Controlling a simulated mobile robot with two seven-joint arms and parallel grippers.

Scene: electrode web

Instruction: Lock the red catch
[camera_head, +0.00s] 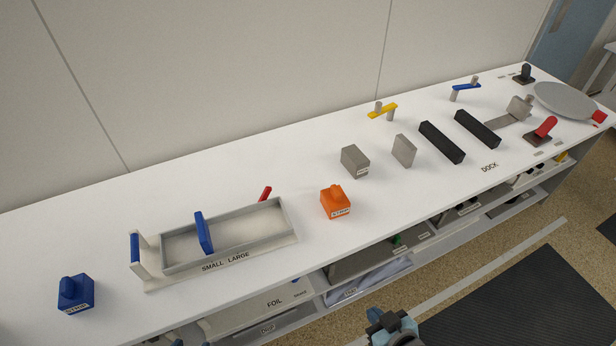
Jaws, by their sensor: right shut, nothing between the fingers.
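A red lever (545,127) sits tilted on a small dark base at the right part of the white counter. A second, smaller red handle (265,194) stands at the back edge of the grey tray labelled SMALL LARGE. A red block (599,116) lies at the right edge of the round grey plate. I cannot tell for certain which of these is the red catch. My right gripper (392,325) is at the bottom edge, in front of the counter and apart from all of them. It is shut and empty. My left gripper is out of view.
The tray (290,232) has a blue divider (203,232). An orange block (336,203), a blue block (75,294), grey blocks (355,161) and black bars (441,142) stand on the counter. Blue and yellow levers are at the back. Shelves below hold bins. Dark floor mat at right.

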